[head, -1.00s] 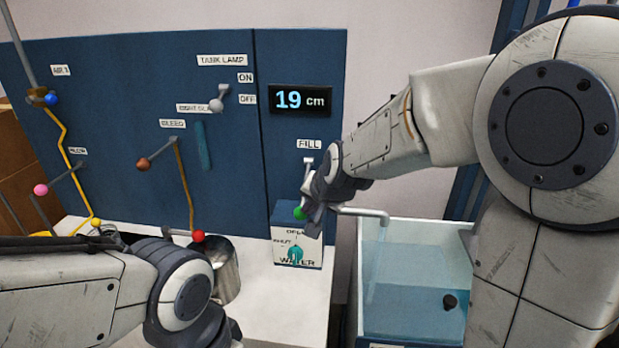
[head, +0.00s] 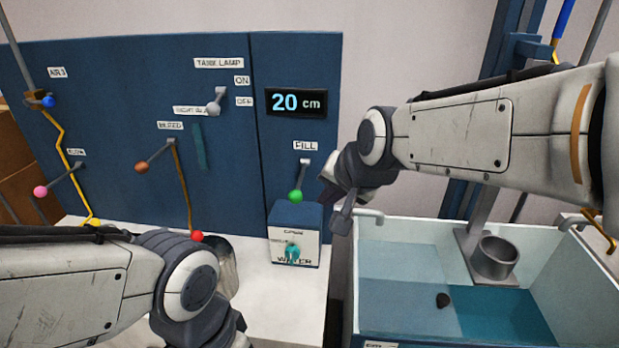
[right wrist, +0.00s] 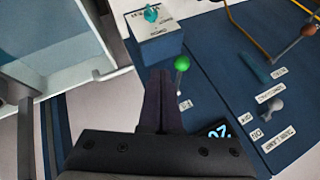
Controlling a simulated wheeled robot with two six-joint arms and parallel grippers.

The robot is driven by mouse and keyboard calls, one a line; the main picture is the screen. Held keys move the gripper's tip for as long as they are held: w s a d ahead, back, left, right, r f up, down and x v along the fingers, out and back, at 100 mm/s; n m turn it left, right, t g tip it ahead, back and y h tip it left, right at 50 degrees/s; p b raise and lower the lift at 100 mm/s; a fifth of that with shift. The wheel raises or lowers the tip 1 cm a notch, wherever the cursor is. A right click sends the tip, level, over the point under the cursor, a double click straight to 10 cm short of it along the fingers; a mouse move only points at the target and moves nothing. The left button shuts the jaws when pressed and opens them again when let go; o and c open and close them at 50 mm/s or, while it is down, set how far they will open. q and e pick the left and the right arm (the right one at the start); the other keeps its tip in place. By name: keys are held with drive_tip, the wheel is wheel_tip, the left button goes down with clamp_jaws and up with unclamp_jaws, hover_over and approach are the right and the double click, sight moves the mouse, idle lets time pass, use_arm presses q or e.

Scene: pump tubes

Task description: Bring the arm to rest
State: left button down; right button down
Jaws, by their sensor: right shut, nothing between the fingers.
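My right gripper (head: 342,214) hangs in front of the panel, to the right of the green-knobbed FILL lever (head: 296,195) and apart from it. It is shut and empty. In the right wrist view its fingers (right wrist: 158,98) are together, and the green knob (right wrist: 182,63) shows beside them. My left arm comes in at the lower left of the head view; its wrist is at the bottom edge, and its fingers are cut off below the frame.
The display (head: 297,102) reads 20 cm. A water box (head: 294,252) with a teal knob stands below the lever. A water tank (head: 396,347) with a spout (head: 368,214) lies at the right. Several levers stick out of the panel (head: 110,120) at the left.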

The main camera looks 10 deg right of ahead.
drive_tip(key=shift+s+r, duration=0.2)
drive_tip(key=shift+s, duration=0.05)
drive_tip(key=s+a+f+n+g, duration=0.3)
drive_tip(key=s+f+n, duration=0.3)
drive_tip(key=s, duration=0.4)
drive_tip(key=s+a+f+n+g, duration=0.4)
drive_tip(key=s+n, duration=0.4)
drive_tip(key=s, duration=0.3)
wheel_tip(320, 180, down, 2)
drive_tip(key=shift+s+a+g+h, duration=0.15)
drive_tip(key=shift+a+g+h, duration=0.2)
drive_tip(key=shift+a, duration=0.25)
idle(0.9)
